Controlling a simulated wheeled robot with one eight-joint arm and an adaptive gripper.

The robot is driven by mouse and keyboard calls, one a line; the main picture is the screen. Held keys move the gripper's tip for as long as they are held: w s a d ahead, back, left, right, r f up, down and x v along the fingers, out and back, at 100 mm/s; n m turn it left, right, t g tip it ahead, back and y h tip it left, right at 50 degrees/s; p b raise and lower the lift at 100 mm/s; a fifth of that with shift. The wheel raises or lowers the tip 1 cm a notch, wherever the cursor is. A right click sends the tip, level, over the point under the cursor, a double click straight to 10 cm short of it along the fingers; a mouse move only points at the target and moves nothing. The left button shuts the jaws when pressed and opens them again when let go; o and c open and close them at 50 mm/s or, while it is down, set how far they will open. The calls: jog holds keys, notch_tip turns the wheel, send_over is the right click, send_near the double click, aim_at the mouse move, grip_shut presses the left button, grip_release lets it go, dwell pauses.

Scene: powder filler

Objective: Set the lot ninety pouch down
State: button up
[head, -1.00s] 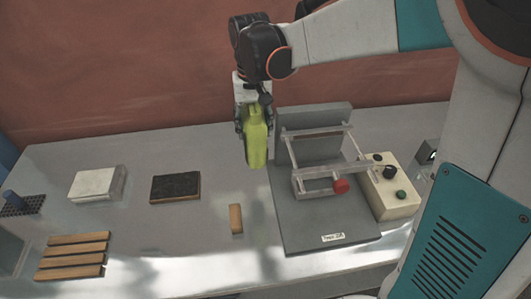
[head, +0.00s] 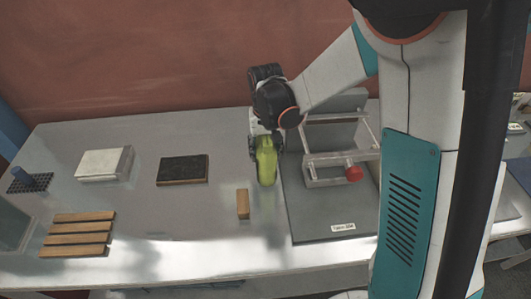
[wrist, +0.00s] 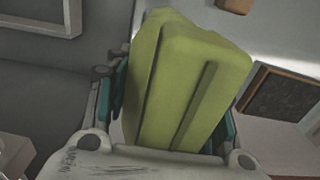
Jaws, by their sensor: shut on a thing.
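A yellow-green pouch (head: 266,161), which I take for the lot ninety pouch, hangs upright in my gripper (head: 266,152); no lot marking is legible. It is over the table just left of the grey machine base and behind a small wooden block. Whether its lower end touches the table is hard to tell. In the wrist view the pouch (wrist: 185,85) fills the middle, with the gripper (wrist: 172,105) fingers closed against its two sides.
A grey filler frame with a red knob (head: 354,173) stands close on the right. The small wooden block (head: 243,204) is in front. A black-topped pad (head: 182,169), a white block (head: 103,163) and a slatted wooden rack (head: 78,235) lie left. Bare table lies between them.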

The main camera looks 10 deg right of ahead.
jog(key=shift+f, duration=0.45)
jog(key=shift+f, duration=0.15)
jog(key=o, duration=1.3)
